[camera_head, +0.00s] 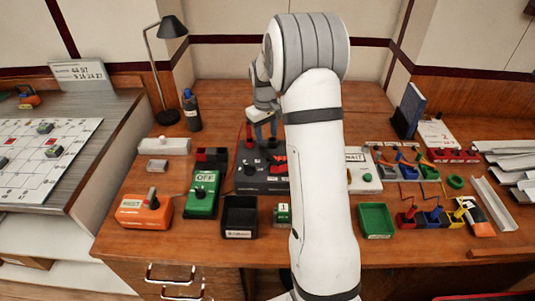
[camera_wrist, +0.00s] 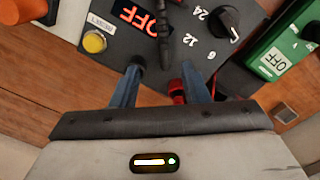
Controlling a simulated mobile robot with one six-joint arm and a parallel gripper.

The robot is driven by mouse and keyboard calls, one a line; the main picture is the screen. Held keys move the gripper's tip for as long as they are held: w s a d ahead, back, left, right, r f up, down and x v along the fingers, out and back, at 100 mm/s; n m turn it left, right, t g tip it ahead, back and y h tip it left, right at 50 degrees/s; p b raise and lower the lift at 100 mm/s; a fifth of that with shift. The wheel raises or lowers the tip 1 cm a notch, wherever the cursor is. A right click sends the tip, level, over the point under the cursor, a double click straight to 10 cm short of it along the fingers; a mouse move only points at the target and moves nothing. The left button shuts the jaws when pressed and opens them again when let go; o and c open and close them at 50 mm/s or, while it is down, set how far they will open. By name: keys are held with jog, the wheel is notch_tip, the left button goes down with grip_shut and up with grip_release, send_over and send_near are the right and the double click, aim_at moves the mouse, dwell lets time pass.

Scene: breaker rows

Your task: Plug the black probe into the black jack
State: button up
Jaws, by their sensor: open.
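The dark meter (camera_head: 255,182) stands on the desk below my gripper (camera_head: 263,132). In the wrist view its panel (camera_wrist: 118,42) shows a red OFF display, a yellow reset button and a black dial. A slim black ridged piece, which looks like the black probe (camera_wrist: 163,32), lies over the panel just beyond my gripper (camera_wrist: 163,72). The blue fingers are apart, with nothing clamped between them. A red piece (camera_wrist: 178,91) sits by the right finger; I cannot tell whether it is a jack or a probe. I cannot make out the black jack for certain.
A green OFF switch box (camera_head: 202,194) stands left of the meter, with an orange box (camera_head: 144,209) farther left. A black bin (camera_head: 240,217) and a green tray (camera_head: 376,220) are in front. My arm hides part of the desk. Bare desk shows behind the meter.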

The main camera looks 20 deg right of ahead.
aim_at(266, 151)
notch_tip(266, 151, down, 7)
jog(key=shift+s+a+r+p, duration=0.1)
jog(key=shift+a+p, duration=0.05)
jog(key=shift+p, duration=0.2)
jog(key=shift+c, duration=0.4)
grip_shut()
